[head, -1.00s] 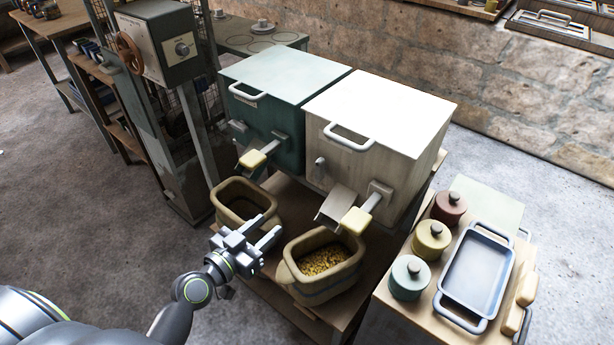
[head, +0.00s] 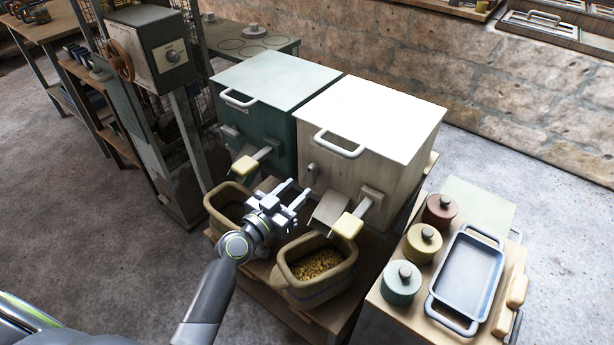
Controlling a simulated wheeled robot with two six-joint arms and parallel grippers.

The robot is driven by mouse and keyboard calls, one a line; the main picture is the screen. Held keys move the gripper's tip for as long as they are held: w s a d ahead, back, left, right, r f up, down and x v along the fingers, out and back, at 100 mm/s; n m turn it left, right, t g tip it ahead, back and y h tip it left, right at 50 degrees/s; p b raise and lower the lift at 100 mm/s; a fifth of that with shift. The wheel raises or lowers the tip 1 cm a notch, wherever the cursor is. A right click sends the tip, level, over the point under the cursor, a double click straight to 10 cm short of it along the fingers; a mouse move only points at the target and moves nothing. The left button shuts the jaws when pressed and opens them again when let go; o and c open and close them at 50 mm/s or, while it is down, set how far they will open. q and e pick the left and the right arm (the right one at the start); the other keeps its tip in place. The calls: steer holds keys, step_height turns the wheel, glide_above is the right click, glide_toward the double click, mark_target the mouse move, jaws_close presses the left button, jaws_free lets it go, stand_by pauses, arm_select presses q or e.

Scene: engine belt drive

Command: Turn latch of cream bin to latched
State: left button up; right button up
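The cream bin (head: 370,125) stands right of the teal bin, with its lid down and a white handle on the front edge. A small grey latch piece (head: 311,173) sits at the left of its front face. Lower right on that face is a lever with a yellow grip (head: 347,226), beside a chute (head: 328,210). My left gripper (head: 299,188) is in front of the cream bin's lower left, just below the latch in the picture. Its fingers are apart with nothing between them. I cannot tell whether it touches the bin. My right gripper is out of view.
The teal bin (head: 268,85) has its own yellow-gripped lever (head: 244,166). Two tubs stand below: an empty-looking one (head: 222,195) and one with yellow pieces (head: 319,266). A side table at right holds lidded pots (head: 401,282) and a blue tray (head: 468,272).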

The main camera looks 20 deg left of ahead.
mark_target(309, 178)
arm_select(q)
steer(key=shift+x, duration=2.6)
steer(key=shift+c, duration=0.5)
jaws_close()
